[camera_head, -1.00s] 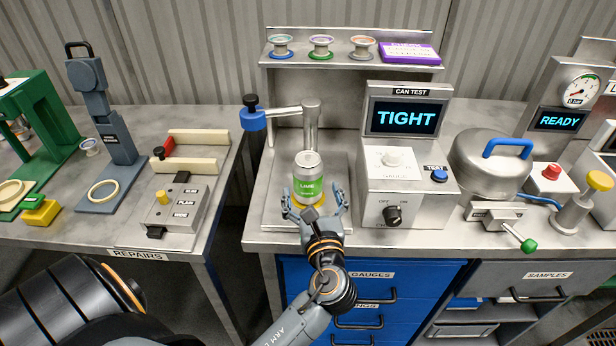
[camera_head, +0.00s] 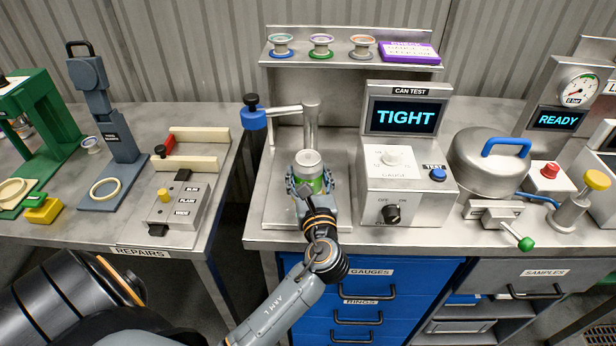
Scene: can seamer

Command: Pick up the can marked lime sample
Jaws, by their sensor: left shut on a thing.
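The lime can (camera_head: 308,164), silver on top with a green label, stands upright on the metal plate of the test stand. Its label is now mostly hidden by my gripper. My left gripper (camera_head: 310,186) is shut on the can, with a finger on either side of it. My right gripper is not in view.
The can test box (camera_head: 410,165) stands close to the right of the can, its screen reading TIGHT. A post with a blue-ended arm (camera_head: 255,120) stands behind the can. A domed lid with a blue handle (camera_head: 490,160) is farther right. A shelf with several spools is behind.

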